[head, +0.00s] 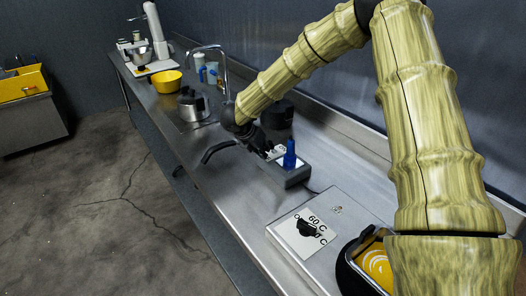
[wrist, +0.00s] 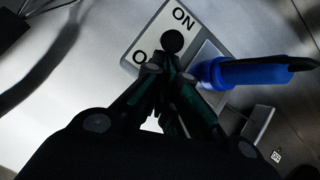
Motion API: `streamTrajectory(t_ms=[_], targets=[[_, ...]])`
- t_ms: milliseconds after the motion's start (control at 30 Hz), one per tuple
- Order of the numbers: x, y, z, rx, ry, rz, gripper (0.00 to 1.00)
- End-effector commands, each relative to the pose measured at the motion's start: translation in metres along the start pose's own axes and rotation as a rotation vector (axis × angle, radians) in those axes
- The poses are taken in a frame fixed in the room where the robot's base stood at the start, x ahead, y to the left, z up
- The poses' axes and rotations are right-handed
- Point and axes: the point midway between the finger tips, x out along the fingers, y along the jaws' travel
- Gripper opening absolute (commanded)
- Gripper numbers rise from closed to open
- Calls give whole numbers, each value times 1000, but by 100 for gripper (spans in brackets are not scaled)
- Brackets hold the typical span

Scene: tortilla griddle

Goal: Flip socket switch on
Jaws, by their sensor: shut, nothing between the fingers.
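The socket box (head: 287,174) is a grey block on the steel counter, with a white top face. In the wrist view the socket's white switch plate (wrist: 147,37) reads ON at its upper end, with a partly hidden O lower down. A round dark switch knob (wrist: 173,41) lies near the ON end, just beyond my fingertips; I cannot tell whether they touch. My gripper (wrist: 165,68) is shut and empty over the plate. In the head view my gripper (head: 268,151) is at the socket's far end. A blue plug (wrist: 240,73) stands in the socket beside my fingers.
A griddle plate (head: 312,228) with a 60 C dial (head: 308,230) lies nearer on the counter. A metal pot (head: 193,105), a yellow bowl (head: 167,82) and a tap (head: 222,62) are farther back. A dark pan-like object (head: 366,262) with yellow contents is at lower right.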

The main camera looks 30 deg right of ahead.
Motion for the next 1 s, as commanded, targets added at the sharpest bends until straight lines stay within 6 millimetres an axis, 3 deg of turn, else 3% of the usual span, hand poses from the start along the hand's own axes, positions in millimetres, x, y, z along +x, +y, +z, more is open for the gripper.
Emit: streamTrajectory(t_ms=[567, 1000], targets=[[-4, -4, 12, 17, 123, 50, 0], [-6, -14, 34, 48, 405, 162, 0]])
